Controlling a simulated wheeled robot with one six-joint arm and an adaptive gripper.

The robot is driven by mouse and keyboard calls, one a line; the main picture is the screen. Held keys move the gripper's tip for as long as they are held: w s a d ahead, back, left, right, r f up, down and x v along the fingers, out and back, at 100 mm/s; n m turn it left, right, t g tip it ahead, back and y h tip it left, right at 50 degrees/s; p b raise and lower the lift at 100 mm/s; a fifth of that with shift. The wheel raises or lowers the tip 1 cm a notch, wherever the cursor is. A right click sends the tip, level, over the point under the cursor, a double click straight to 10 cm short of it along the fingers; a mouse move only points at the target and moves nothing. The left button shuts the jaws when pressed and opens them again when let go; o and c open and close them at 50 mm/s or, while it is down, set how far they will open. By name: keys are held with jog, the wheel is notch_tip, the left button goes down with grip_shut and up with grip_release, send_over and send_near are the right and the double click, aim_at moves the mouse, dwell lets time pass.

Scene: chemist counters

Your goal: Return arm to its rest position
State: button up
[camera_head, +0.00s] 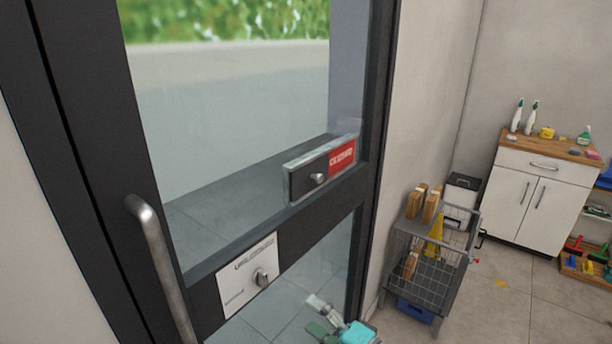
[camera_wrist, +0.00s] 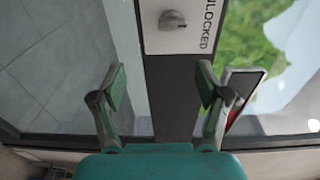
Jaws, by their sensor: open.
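My gripper (camera_head: 320,316) is at the bottom of the head view, low in front of the glass door (camera_head: 230,120). In the wrist view my gripper (camera_wrist: 162,84) has its two fingers spread wide with nothing between them. Beyond them is the door's dark crossbar with a white lock plate (camera_wrist: 194,38) reading "UNLOCKED" and a round knob (camera_wrist: 173,20). The fingers look apart from the plate and knob. The lock plate also shows in the head view (camera_head: 240,272). Most of my arm is out of view.
The door has a metal pull handle (camera_head: 155,250) and a sign with a red panel (camera_head: 342,157). At right stand a wire cart (camera_head: 437,270) and a white cabinet (camera_head: 540,197) with bottles on top. Tiled floor between them is mostly clear.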

jog(key=s+d+f+t+h, duration=0.1)
jog(key=s+d+f+h, duration=0.45)
jog(key=s+f, duration=0.4)
jog(key=s+d+f+t+h, duration=0.2)
jog(key=s+d+f+h, duration=0.3)
jog(key=s+f, duration=0.4)
jog(key=s+d+r+n+h, duration=0.1)
jog(key=s+d+r+n, duration=0.1)
jog(key=s, duration=0.6)
jog(key=s+d+r+n+h, duration=0.1)
jog(key=s+d+r+n, duration=0.1)
jog(key=s, duration=0.6)
jog(key=s+d+r+n+h, duration=0.1)
jog(key=s+r+n, duration=0.3)
jog(key=s, duration=0.4)
jog(key=shift+d+r, duration=0.25)
jog(key=shift+d, duration=0.2)
